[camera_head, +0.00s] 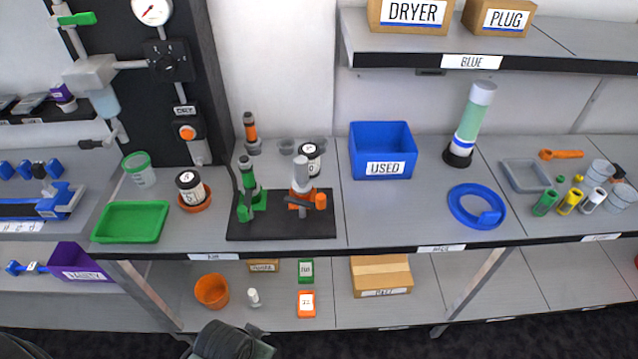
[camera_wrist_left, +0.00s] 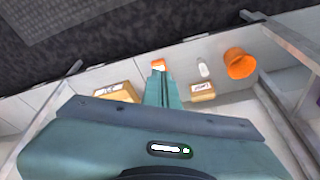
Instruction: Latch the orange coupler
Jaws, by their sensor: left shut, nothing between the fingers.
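The orange coupler (camera_head: 301,186) stands upright on the right half of a black board (camera_head: 280,228) on the bench in the head view. It has a grey cylinder on top, a dark lever low at its front and an orange knob at its right. Whether the lever is latched is too small to tell. A green coupler (camera_head: 247,190) stands to its left on the same board. My left gripper (camera_wrist_left: 163,78) is shut and empty in the left wrist view, over the lower shelf and well away from the coupler. My right gripper is not in view.
A green tray (camera_head: 130,222) and a jar in an orange dish (camera_head: 194,200) stand left of the board. A blue USED bin (camera_head: 382,150) is at its right. An orange-and-black fitting (camera_head: 251,133) stands behind. The lower shelf holds an orange cup (camera_head: 211,291) and small boxes.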

